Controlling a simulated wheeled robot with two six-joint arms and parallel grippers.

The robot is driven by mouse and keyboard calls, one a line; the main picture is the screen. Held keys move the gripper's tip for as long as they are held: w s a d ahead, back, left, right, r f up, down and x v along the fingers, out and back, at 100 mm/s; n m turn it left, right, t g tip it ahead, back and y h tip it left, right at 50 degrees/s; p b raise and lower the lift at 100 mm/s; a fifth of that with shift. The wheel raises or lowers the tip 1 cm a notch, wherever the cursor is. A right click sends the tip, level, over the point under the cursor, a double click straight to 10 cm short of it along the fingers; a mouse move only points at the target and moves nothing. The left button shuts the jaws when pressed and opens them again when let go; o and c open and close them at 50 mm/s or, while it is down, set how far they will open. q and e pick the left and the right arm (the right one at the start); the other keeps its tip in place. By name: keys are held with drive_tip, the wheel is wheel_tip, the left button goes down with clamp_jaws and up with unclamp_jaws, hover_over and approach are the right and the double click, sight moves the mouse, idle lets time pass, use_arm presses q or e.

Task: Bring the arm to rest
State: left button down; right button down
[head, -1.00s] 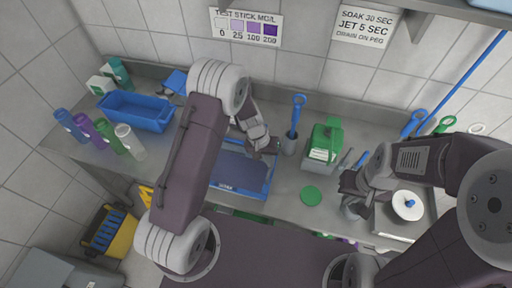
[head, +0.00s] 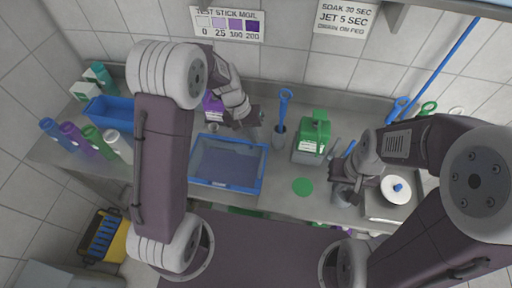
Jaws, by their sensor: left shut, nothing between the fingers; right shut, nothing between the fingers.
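My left gripper (head: 249,127) is shut and empty, above the back of the steel bench beyond the blue-rimmed tray. Its arm comes in from the left and bends over the bench. My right gripper (head: 343,190) is shut and empty, low over the bench at the right, just left of the round white disc with a blue knob (head: 396,188). A grey cup-like shape shows just below the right gripper; I cannot tell if they touch.
The blue-rimmed tray (head: 262,178) lies mid-bench. A blue bin (head: 100,108) and several bottles stand left. A green-topped container (head: 313,138), a blue brush in a holder (head: 283,110) and a green disc (head: 302,187) lie between my grippers.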

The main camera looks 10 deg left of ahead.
use_arm(q)
drive_tip(key=shift+w+r, duration=0.2)
drive_tip(key=shift+r, duration=0.35)
drive_tip(key=shift+s+a, duration=0.15)
drive_tip(key=s+a+f+y+b, duration=0.1)
drive_tip(key=s+a+f+b, duration=0.3)
drive_tip(key=s, duration=0.3)
drive_tip(key=s+a+f+t+y+b, duration=0.1)
drive_tip(key=s+a+f+y+b, duration=0.1)
drive_tip(key=s, duration=0.5)
drive_tip(key=a+f+b, duration=0.1)
drive_tip(key=a+b, duration=0.1)
drive_tip(key=b, duration=0.1)
drive_tip(key=shift+a+f+n, duration=0.3)
drive_tip(key=shift+f, duration=0.05)
drive_tip(key=shift+s, duration=0.2)
